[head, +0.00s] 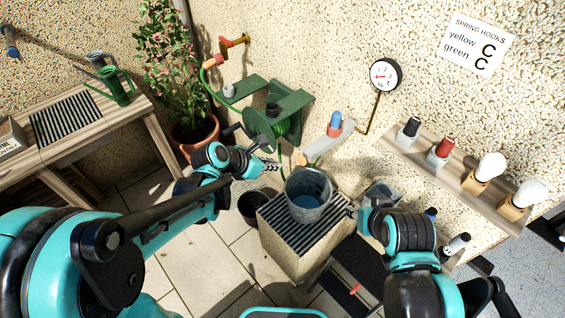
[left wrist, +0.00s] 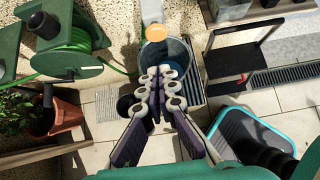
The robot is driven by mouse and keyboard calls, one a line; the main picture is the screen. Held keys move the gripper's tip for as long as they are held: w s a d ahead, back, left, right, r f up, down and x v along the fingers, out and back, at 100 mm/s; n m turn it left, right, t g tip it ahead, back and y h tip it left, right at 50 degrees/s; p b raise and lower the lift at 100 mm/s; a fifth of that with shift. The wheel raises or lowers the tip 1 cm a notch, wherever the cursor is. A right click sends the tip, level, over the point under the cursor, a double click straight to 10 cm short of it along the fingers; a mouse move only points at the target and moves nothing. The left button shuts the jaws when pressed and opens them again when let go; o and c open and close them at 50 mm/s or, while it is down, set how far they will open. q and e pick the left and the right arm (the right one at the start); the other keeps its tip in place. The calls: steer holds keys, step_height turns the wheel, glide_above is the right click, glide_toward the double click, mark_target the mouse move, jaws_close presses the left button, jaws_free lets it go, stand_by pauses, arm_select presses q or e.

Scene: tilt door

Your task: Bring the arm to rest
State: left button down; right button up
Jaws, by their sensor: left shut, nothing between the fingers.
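My left gripper (head: 268,165) reaches in from the left in the head view. Its fingers are shut with nothing between them, just left of the metal bucket (head: 308,196) and above its rim level as far as I can tell. The left wrist view shows the closed fingers (left wrist: 160,84) in front of the same bucket (left wrist: 180,54). My right arm stands at the lower right of the head view, folded near the wall shelf.
The bucket holds blue water and stands on a grated block (head: 291,245). A green hose reel (head: 272,122) is on the wall behind my left gripper. A potted plant (head: 195,133) and wooden bench (head: 75,130) stand left. A shelf (head: 440,172) with bulbs is right.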

arm_select(q)
steer(key=shift+s+a+r, duration=0.25)
steer(key=shift+a+r, duration=0.1)
arm_select(e)
steer(key=shift+r, duration=0.1)
arm_select(q)
steer(key=shift+s, duration=0.1)
arm_select(e)
steer(key=shift+s+a, duration=0.1)
arm_select(q)
steer(key=s+a+f+m+y+b, duration=0.1)
steer(key=s+a+m, duration=0.3)
steer(key=m, duration=0.5)
steer(key=s+a+f+m+y+b, duration=0.1)
steer(key=s+a+m+y+b, duration=0.2)
steer(key=s+m, duration=0.4)
steer(key=s+a+f+m+t+y+b, duration=0.1)
steer(key=s+a+m+b, duration=0.3)
steer(key=m, duration=0.6)
steer(key=shift+s+a+f+m+y, duration=0.25)
steer(key=shift+s+a+m+y, duration=0.2)
steer(key=shift+s+y, duration=0.25)
arm_select(e)
step_height(320, 180, down, 8)
steer(key=shift+c, duration=0.7)
